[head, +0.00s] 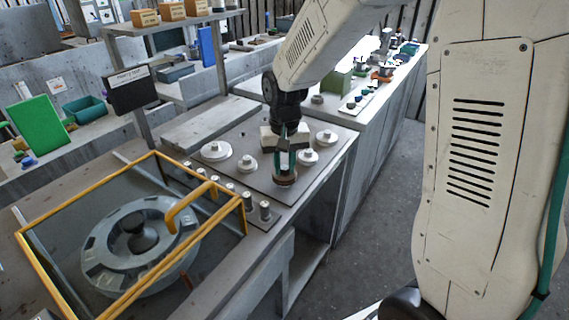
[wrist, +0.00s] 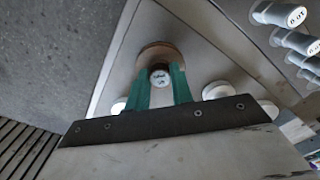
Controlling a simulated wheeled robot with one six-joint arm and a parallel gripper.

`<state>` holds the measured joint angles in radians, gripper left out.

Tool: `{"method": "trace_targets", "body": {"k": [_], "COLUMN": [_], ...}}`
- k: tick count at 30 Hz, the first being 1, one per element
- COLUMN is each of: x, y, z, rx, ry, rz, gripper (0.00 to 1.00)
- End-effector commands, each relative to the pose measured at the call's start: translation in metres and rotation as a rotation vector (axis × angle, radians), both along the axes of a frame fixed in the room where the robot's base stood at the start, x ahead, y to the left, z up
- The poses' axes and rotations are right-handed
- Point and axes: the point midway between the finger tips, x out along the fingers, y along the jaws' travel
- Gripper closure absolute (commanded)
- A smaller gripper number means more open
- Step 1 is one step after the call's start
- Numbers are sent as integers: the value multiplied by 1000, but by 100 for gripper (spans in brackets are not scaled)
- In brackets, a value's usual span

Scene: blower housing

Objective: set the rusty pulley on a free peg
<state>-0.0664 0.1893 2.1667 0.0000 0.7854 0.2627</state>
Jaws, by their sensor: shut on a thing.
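The rusty pulley (head: 285,181) is a brown disc with a pale, labelled hub. My gripper (head: 287,160) points down over the grey plate, its green fingers closed on the hub. In the wrist view the fingers (wrist: 161,85) flank the hub, and the brown rim of the pulley (wrist: 152,52) shows beyond them. The pulley is at the plate's near edge; I cannot tell whether it touches the plate. A row of several short pegs (head: 247,200) stands left of it, with no pulley visible on them. Labelled peg tops (wrist: 291,17) show at upper right in the wrist view.
Several white pulleys (head: 216,151) lie on the grey plate (head: 262,150) around my gripper. A yellow-framed guard (head: 68,292) over a blower housing (head: 108,245) stands left of the pegs, its curved yellow handle (head: 178,205) rising close to them. A cluttered bench extends behind.

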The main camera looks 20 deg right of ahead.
Motion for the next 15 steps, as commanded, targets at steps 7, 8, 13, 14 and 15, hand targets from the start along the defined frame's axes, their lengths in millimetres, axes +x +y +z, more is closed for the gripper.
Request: {"method": "trace_targets", "body": {"k": [7,8,13,14,15], "x": [0,0,0,0,0], "y": [0,0,0,0,0], "z": [0,0,-4,-5,-6], "rx": [0,0,0,0,0], "ry": [0,0,0,1,1], "rz": [0,0,0,0,0], "gripper": [100,100,100,100,100]}}
